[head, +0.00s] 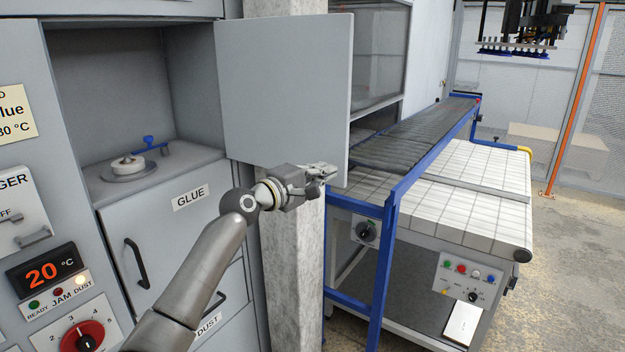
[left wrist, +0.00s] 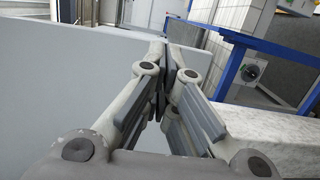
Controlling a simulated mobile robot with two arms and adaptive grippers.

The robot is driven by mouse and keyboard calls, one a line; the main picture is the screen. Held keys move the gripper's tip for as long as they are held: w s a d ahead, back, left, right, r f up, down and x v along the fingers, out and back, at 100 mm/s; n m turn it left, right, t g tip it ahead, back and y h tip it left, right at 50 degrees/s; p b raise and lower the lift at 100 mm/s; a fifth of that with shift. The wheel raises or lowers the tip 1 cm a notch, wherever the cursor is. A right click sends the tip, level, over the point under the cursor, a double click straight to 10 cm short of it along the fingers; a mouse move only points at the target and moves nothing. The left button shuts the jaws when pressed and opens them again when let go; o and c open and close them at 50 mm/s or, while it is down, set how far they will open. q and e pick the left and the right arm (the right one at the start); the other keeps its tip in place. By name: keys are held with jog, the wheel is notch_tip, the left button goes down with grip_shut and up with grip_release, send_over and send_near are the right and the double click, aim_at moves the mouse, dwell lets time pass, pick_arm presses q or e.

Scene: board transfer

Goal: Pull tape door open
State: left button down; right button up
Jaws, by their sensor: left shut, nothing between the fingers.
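The tape door (head: 283,88) is a plain light grey panel in the head view, swung open to the right of a recessed compartment (head: 112,90). Inside the compartment is a round white-topped part (head: 128,166) with a blue lever. My left gripper (head: 332,174) is shut and empty at the door's lower right corner. In the left wrist view the fingers (left wrist: 170,62) are closed together, with the grey door panel (left wrist: 60,85) filling the left side. I cannot tell whether the fingers touch the door. My right gripper is not in view.
A concrete pillar (head: 297,262) stands behind and below the door. To the right are a blue-framed conveyor (head: 415,140) and a tiled roller table (head: 480,190). The GLUE door (head: 180,245) with a black handle is below the compartment. Open floor lies at far right.

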pick_arm(q)
jog(key=shift+w+d, duration=0.2)
jog(key=shift+d, duration=0.1)
jog(key=shift+s+a, duration=0.1)
jog(key=shift+a, duration=0.05)
dwell(0.3)
